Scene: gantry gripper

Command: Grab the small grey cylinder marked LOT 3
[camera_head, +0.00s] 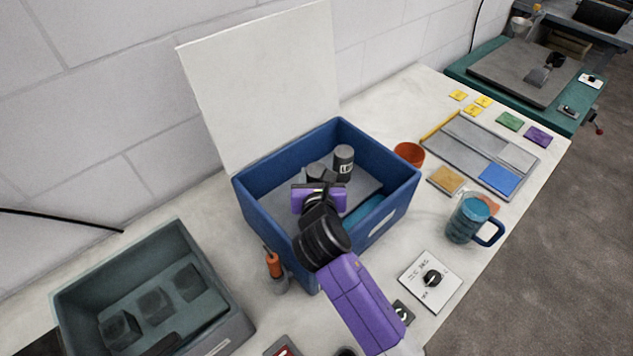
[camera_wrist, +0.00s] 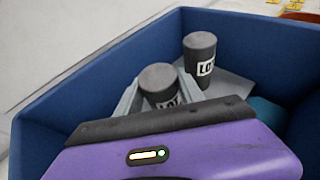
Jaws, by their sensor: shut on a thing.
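Two small grey cylinders stand inside the blue box (camera_head: 262,222). The nearer cylinder (camera_wrist: 159,80) has a white label starting "LO", its lower part hidden behind my gripper's purple body. My gripper (camera_head: 318,181) reaches down into the box and is shut on this nearer cylinder, with light grey finger parts at its sides in the wrist view. The farther cylinder (camera_head: 343,160) stands free behind and to the right; it also shows in the wrist view (camera_wrist: 199,58). Its label reads "LO" and is cut off. I cannot read a lot number on either.
The box's white lid (camera_head: 265,85) stands open behind it. A grey-green bin (camera_head: 75,290) with dark blocks is at the left. An orange-handled tool (camera_head: 274,264) is near the box's front. A blue mug (camera_head: 466,219) and an orange cup (camera_head: 409,153) stand right of it.

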